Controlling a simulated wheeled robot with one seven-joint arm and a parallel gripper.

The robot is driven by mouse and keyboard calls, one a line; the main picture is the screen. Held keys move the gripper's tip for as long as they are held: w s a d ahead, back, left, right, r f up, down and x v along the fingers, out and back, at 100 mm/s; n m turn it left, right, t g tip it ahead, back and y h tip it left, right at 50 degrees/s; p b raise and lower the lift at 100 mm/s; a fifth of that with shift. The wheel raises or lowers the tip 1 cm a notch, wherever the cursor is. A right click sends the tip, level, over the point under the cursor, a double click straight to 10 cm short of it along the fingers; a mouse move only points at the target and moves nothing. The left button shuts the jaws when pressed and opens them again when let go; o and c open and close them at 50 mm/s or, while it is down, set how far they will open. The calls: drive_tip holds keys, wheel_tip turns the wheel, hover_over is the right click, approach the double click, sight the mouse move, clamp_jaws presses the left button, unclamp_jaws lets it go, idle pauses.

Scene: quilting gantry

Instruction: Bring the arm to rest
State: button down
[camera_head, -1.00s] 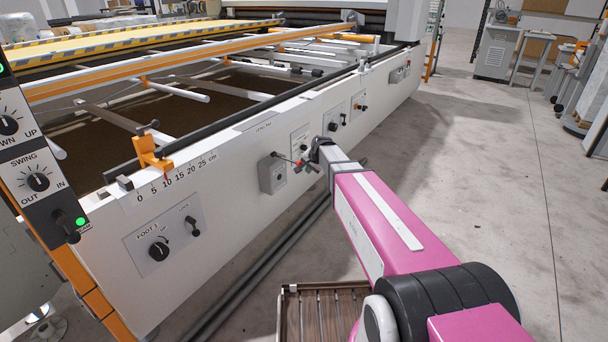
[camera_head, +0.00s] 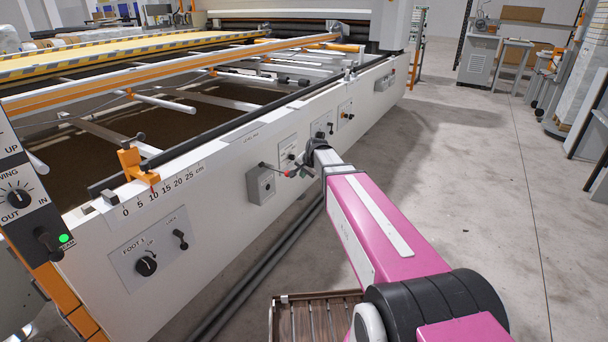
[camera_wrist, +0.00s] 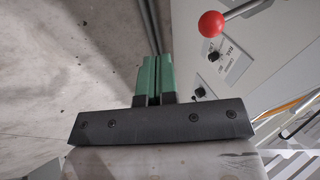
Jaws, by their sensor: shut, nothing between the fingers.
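My gripper (camera_wrist: 153,75) shows in the wrist view as two green fingers side by side, shut with nothing between them. In the head view my pink arm reaches forward to the white side panel of the gantry (camera_head: 215,215), and the gripper (camera_head: 306,171) is small and partly hidden at its end. A lever with a red ball knob (camera_wrist: 211,23) is to the right of the fingers in the wrist view, apart from them. In the head view the red knob (camera_head: 292,173) is beside the gripper, on a grey box (camera_head: 261,185).
The panel also carries a FOOT 1 dial (camera_head: 146,266), a small lever (camera_head: 181,239) and an orange pointer on a centimetre scale (camera_head: 138,168). A brown slatted platform (camera_head: 310,318) lies low below my arm. Open concrete floor (camera_head: 470,220) is on the right.

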drive_tip(key=s+d+f+n+g+h, duration=0.1)
drive_tip(key=s+d+f+n, duration=0.1)
drive_tip(key=s, duration=0.7)
drive_tip(key=s+d+f+n+g+h, duration=0.1)
drive_tip(key=s+d+f, duration=0.3)
drive_tip(key=s, duration=0.4)
drive_tip(key=s+d+f+n+g+h, duration=0.1)
drive_tip(key=s+d+f+n+g, duration=0.2)
drive_tip(key=s, duration=0.6)
drive_tip(key=shift+s+d+f+n, duration=0.15)
drive_tip(key=shift+s+d+n, duration=0.2)
drive_tip(key=shift+d+n, duration=0.25)
drive_tip(key=shift+w+a, duration=0.1)
drive_tip(key=w+a+r+n+t, duration=0.1)
drive_tip(key=w+a+r+n, duration=0.4)
drive_tip(key=w+r+n, duration=0.2)
drive_tip(key=w+a+r+n+t, duration=0.1)
drive_tip(key=w+a+r+n, duration=0.4)
drive_tip(key=w+r+n, duration=0.3)
drive_tip(key=w+a+r+n+t, duration=0.1)
drive_tip(key=w+a+r+n, duration=0.5)
drive_tip(key=w+n, duration=0.7)
drive_tip(key=shift+r+n+y, duration=0.3)
drive_tip(key=shift+r, duration=0.5)
